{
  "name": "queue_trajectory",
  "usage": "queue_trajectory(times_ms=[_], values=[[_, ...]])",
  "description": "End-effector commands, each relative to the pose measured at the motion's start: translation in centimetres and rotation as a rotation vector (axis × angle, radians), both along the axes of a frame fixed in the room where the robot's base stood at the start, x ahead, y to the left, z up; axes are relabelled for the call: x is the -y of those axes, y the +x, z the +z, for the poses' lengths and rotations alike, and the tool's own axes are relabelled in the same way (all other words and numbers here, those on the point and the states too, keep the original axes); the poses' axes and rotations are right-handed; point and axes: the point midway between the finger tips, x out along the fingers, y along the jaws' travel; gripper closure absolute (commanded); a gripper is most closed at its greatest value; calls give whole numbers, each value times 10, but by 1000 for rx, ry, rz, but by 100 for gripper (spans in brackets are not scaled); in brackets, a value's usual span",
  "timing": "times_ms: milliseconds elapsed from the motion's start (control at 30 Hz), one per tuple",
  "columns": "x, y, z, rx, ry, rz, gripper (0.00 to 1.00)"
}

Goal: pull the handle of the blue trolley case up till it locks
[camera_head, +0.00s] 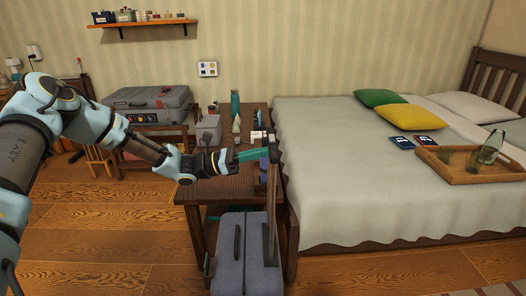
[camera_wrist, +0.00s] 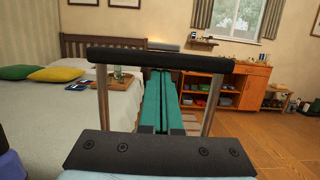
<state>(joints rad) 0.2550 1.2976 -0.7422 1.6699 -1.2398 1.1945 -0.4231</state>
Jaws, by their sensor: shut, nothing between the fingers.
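The blue-grey trolley case (camera_head: 238,270) stands upright on the floor at the bottom middle of the head view. Its pull handle (camera_head: 271,200) is raised well above the case, with a dark grip bar at the top. In the wrist view the black grip bar (camera_wrist: 160,60) crosses the picture, with a metal post at each side. My gripper (camera_head: 258,154), with teal fingers, is shut and empty at the handle's upper end. In the wrist view the fingers (camera_wrist: 161,78) lie between the posts, below the bar. I cannot tell whether they touch it.
A wooden desk (camera_head: 225,187) with a bottle and small things stands just behind the case. The bed (camera_head: 350,180) is close on the right, with a tray (camera_head: 470,166) on it. A grey toolbox (camera_head: 150,103) sits at the left. Open wooden floor (camera_head: 100,230) lies left of the case.

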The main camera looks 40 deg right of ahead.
Motion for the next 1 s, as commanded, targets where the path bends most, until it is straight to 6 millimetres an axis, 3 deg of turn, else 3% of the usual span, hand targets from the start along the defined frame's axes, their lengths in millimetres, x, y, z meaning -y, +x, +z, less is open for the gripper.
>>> queue_trajectory(times_ms=[167,300,533,1000], values=[[0,-4,-42,-4,1,-2,100],[-27,21,-44,2,0,3,100],[-59,47,-53,0,0,0,100],[-76,58,-55,13,7,-6,100]])
